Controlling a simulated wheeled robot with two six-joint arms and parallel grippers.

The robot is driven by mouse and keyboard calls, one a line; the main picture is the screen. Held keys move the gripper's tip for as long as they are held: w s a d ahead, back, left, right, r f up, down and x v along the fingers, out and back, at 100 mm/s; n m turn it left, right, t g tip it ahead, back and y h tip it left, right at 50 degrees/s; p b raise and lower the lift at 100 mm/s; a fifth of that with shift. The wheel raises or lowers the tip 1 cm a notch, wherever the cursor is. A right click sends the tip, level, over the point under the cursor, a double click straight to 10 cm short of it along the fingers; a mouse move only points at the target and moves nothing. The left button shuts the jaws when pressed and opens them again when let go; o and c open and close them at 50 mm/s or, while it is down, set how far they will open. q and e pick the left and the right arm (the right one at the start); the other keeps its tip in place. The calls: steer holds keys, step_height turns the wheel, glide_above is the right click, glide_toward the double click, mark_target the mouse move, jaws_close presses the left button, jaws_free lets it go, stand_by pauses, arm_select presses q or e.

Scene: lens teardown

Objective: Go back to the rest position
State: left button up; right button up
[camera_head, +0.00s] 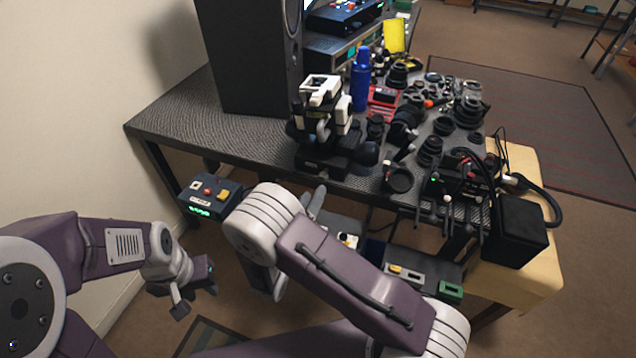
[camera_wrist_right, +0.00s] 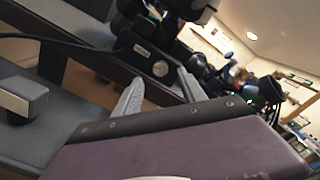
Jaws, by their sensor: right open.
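My left gripper (camera_head: 196,290) hangs low at the left of the head view, in front of the bench and above the floor. Its two fingers look apart, with nothing seen between them. My right arm folds across the middle of the head view and hides most of its own gripper. In the right wrist view my right gripper (camera_wrist_right: 76,102) shows grey finger parts set apart, and I see nothing held. That view is tilted, with my purple arm link filling its lower part.
A dark workbench (camera_head: 215,130) carries a black speaker (camera_head: 250,60), a microscope-like device (camera_head: 325,125), a blue bottle (camera_head: 360,80) and many lens parts. A button box (camera_head: 208,200) sits low by the bench front. A yellow stool (camera_head: 530,280) and black box (camera_head: 515,230) stand right.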

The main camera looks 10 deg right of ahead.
steer(key=shift+s+a, duration=0.3)
steer(key=shift+s, duration=0.2)
